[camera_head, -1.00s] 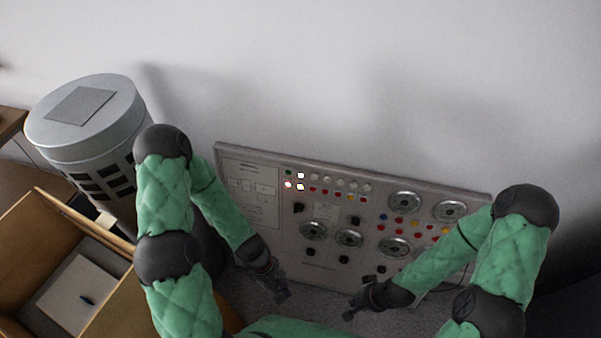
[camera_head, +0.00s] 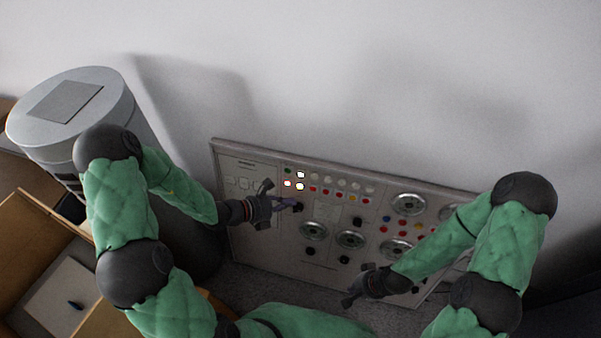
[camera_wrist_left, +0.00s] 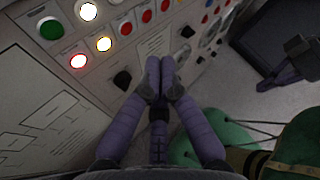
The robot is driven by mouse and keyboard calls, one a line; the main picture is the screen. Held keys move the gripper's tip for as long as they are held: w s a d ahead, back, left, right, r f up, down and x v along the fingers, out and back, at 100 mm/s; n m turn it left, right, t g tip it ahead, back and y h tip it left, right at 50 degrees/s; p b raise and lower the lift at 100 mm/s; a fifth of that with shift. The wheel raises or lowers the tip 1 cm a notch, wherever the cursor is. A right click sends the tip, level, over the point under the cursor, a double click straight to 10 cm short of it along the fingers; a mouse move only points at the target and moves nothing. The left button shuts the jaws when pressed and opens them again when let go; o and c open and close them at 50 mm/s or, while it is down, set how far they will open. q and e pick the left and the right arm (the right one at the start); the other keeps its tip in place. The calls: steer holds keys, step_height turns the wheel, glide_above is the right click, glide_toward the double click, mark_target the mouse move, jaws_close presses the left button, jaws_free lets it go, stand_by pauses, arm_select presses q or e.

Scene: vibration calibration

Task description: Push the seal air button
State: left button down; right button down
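The control panel (camera_head: 270,240) leans near the wall with rows of buttons; its labels are too small to read, so I cannot tell which is the seal air button. At its upper left are a green button (camera_wrist_left: 50,28), a lit white one (camera_wrist_left: 87,11), a lit red one (camera_wrist_left: 79,61) and a lit yellowish one (camera_wrist_left: 103,43). Several red buttons (camera_wrist_left: 125,27) continue the row. My left gripper (camera_head: 292,203) is in front of the panel, just below these buttons; its fingertips (camera_wrist_left: 160,75) are together and empty, near a black knob (camera_wrist_left: 122,80). My right gripper (camera_head: 351,296) is low before the panel, its fingers unclear.
Round metal dials (camera_head: 314,231) and more knobs fill the lower panel. A grey cylinder (camera_head: 70,105) and an open cardboard box (camera_head: 28,225) stand at the left. Clear floor (camera_head: 262,284) lies below the panel.

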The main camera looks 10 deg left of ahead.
mark_target(301, 174)
arm_select(q)
steer(key=shift+w+a+r, duration=0.1)
steer(key=shift+w+a, duration=0.1)
steer(key=shift+w, duration=0.15)
steer(key=shift+w+d+f+b, duration=0.1)
steer(key=shift+w+f+b, duration=0.2)
steer(key=shift+w, duration=1.1)
steer(key=shift+w+d+f+b, duration=0.1)
steer(key=shift+w+f+b, duration=0.15)
steer(key=shift+w, duration=1.1)
steer(key=shift+w+f+b, duration=0.2)
steer(key=shift+w+f, duration=0.15)
steer(key=shift+w, duration=1.05)
steer(key=shift+w, duration=0.1)
steer(key=shift+w, duration=0.3)
